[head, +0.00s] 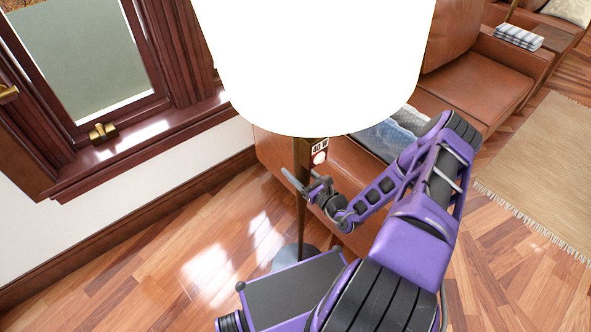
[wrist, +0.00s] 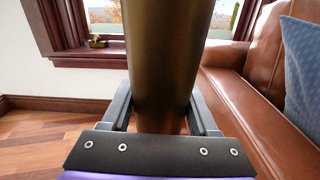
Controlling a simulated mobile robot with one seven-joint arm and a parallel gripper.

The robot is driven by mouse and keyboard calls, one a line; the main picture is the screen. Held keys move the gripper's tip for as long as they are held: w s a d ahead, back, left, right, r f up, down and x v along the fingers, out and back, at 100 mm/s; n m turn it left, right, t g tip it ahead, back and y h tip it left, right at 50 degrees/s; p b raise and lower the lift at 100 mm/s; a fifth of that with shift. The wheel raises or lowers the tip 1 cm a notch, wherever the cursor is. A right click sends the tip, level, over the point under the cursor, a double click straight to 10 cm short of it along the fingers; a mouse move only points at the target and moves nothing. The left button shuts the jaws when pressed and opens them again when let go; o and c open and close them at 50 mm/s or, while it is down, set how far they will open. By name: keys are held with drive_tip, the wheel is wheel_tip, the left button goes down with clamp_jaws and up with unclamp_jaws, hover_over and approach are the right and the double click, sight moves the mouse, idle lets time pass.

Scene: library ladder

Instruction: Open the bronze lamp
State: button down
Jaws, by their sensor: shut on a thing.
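The bronze lamp is a floor lamp with a large, bright white shade (head: 320,65), and it stands upright in the middle of the head view. Below the shade is a slim bronze pole (head: 302,215), with a round base (head: 293,257) partly hidden behind my body. A small panel with a round pale button (head: 319,158) shows just under the shade. My gripper (head: 306,186) is at the pole below that panel. In the wrist view the thick bronze pole (wrist: 165,55) stands between my two fingers (wrist: 162,105), which are shut on it.
A brown leather sofa (head: 470,85) stands close behind and right of the lamp, with a blue cushion (head: 388,135). A dark wood window (head: 85,60) with a sill is at left. A beige rug (head: 540,170) lies at right. The wood floor (head: 150,255) at left is clear.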

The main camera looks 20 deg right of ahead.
drive_tip(key=shift+c, duration=0.8)
unclamp_jaws()
drive_tip(key=v, duration=1.7)
drive_tip(key=shift+s, duration=0.2)
